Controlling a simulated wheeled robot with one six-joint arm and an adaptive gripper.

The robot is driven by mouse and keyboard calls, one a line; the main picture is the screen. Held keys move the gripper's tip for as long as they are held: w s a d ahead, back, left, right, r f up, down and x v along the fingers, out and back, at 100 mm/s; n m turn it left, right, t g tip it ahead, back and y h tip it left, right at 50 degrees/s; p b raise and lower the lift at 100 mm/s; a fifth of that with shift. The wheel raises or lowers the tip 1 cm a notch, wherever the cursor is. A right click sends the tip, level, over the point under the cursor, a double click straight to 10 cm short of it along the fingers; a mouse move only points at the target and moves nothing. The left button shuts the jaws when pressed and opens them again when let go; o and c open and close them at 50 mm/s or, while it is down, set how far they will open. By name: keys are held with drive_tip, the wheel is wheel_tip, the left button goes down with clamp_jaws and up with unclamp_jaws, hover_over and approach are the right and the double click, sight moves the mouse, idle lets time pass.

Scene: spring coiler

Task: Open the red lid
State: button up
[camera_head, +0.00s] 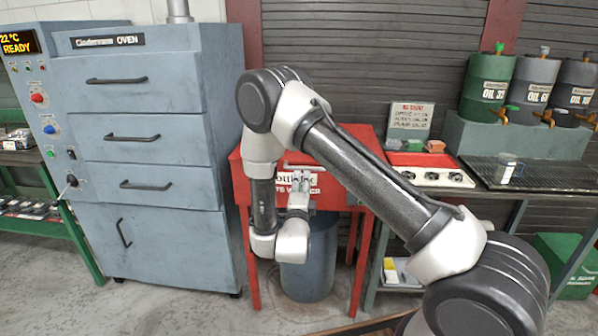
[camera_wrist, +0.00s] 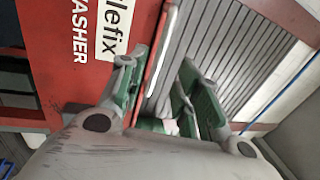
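The red washer (camera_head: 349,191) stands in the middle of the head view. Its flat red lid (camera_head: 345,146) appears closed, partly hidden behind my arm. A pale handle bar (camera_head: 308,167) runs along the lid's front, above the white label. My gripper (camera_head: 300,184) is in front of the washer near this label, small in the head view. In the wrist view my gripper (camera_wrist: 163,88) has its two green-padded fingers apart. A pale strip with a red edge (camera_wrist: 163,55) reaches into the gap between them, beside the red label panel (camera_wrist: 79,64). I cannot tell whether the fingers touch it.
The blue-grey oven (camera_head: 150,140) stands close on the left. A grey bin (camera_head: 310,262) sits under the washer. Corrugated shutter covers the back wall.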

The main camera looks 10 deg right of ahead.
sight(304, 168)
drive_tip(key=x, duration=0.7)
drive_tip(key=shift+w+d, duration=0.15)
drive_tip(key=shift+w, duration=0.25)
clamp_jaws()
